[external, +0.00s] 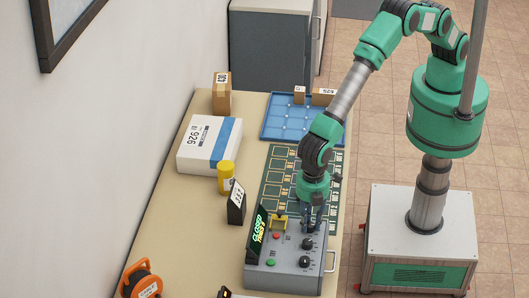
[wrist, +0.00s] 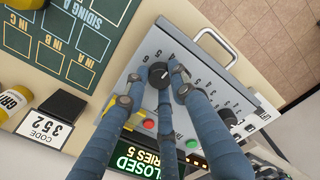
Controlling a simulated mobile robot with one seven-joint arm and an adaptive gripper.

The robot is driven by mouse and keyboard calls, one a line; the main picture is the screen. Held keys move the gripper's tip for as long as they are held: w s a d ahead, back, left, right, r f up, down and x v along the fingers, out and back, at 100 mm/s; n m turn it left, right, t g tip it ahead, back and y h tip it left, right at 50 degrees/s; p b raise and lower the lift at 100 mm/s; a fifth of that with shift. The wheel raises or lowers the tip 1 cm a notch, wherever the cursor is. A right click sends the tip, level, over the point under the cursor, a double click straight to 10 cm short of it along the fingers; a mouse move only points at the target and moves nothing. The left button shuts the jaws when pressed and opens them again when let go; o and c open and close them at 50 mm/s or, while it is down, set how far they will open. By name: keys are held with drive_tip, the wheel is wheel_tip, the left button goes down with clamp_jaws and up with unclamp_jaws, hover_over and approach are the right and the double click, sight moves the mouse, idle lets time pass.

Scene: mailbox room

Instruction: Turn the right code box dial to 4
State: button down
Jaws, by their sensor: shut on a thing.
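The code box (external: 285,279) is a grey panel with a lit display (external: 258,238) reading "CLOSED" and "TRIES 5". It carries black dials in a row. My gripper (external: 311,226) points down over the far end of that row. In the wrist view, its blue fingers (wrist: 157,84) are closed around the sides of a black dial (wrist: 158,74), the end one of the row. Numbers ring this dial, partly hidden by the fingers; its setting is not readable. Another dial (wrist: 228,117) stands free to the right in the wrist view. In the external view, two free dials (external: 307,243) (external: 304,261) show.
The box has a red button (external: 276,236), a green button (external: 271,262) and a metal handle (external: 331,261). A black stand with a code card (external: 237,204), a yellow cylinder (external: 226,178) and a white parcel (external: 205,146) stand nearby. A green sorting board (external: 271,186) lies beyond the box.

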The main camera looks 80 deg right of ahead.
sight(310, 224)
idle(0.3)
drive_tip(key=c, duration=1.4)
unclamp_jaws()
drive_tip(key=shift+c, duration=0.2)
drive_tip(key=shift+r, duration=0.1)
wheel_tip(310, 224, up, 12)
